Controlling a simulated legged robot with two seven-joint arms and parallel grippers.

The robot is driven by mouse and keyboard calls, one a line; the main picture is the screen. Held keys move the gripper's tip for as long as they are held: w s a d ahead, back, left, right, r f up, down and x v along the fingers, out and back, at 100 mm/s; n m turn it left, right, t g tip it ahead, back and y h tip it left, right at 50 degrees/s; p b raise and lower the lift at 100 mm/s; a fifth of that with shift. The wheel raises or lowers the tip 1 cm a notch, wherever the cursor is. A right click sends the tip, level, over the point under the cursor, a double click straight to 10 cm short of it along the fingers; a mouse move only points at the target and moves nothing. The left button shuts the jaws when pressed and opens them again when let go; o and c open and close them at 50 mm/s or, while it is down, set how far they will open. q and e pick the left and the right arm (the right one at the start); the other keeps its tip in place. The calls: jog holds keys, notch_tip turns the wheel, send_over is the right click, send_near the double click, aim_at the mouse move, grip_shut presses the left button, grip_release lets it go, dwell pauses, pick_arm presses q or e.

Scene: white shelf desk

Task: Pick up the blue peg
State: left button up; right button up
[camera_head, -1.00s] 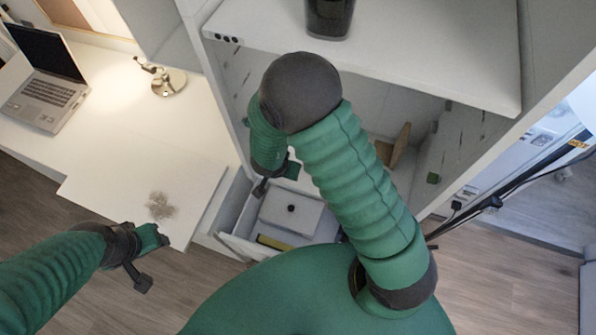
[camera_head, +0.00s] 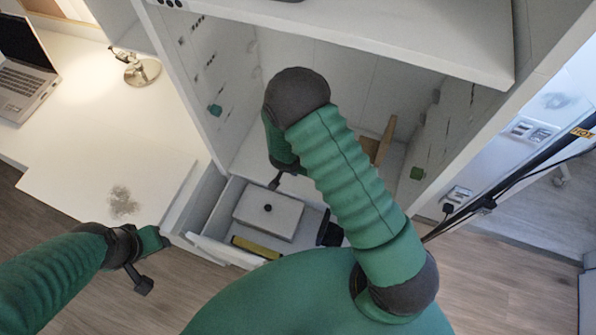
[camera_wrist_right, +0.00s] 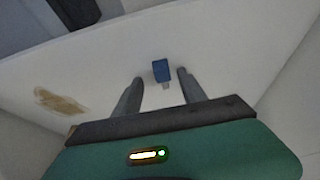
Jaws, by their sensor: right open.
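The blue peg (camera_wrist_right: 160,70) sticks out from a white panel in the right wrist view, with a thin pale tip toward the gripper. In the head view, a small blue peg (camera_head: 215,110) shows on the inner left wall of the shelf unit. My right gripper (camera_wrist_right: 160,84) is open, with one finger on each side of the peg in the wrist picture; contact cannot be told. In the head view, my right gripper (camera_head: 277,180) is partly hidden by its own arm. My left gripper (camera_head: 148,262) is at lower left, away from the peg; its jaw state is unclear.
A green peg (camera_head: 417,173) is on the right wall. An open drawer (camera_head: 215,247) holds a white box (camera_head: 268,214) and a yellow item (camera_head: 256,246). A wooden piece (camera_head: 384,142) stands inside the shelf. A laptop (camera_head: 25,75) and lamp (camera_head: 138,70) are on the left desk.

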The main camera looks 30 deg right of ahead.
jog(key=shift+s+a, duration=0.1)
jog(key=shift+a, duration=0.35)
jog(key=shift+c, duration=0.2)
jog(key=shift+a+r, duration=0.15)
jog(key=shift+a, duration=0.25)
jog(key=c, duration=0.5)
jog(key=shift+c, duration=1.1)
jog(key=shift+d, duration=0.2)
grip_shut()
pick_arm(q)
jog(key=shift+a, duration=0.5)
pick_arm(e)
jog(key=shift+d, duration=0.25)
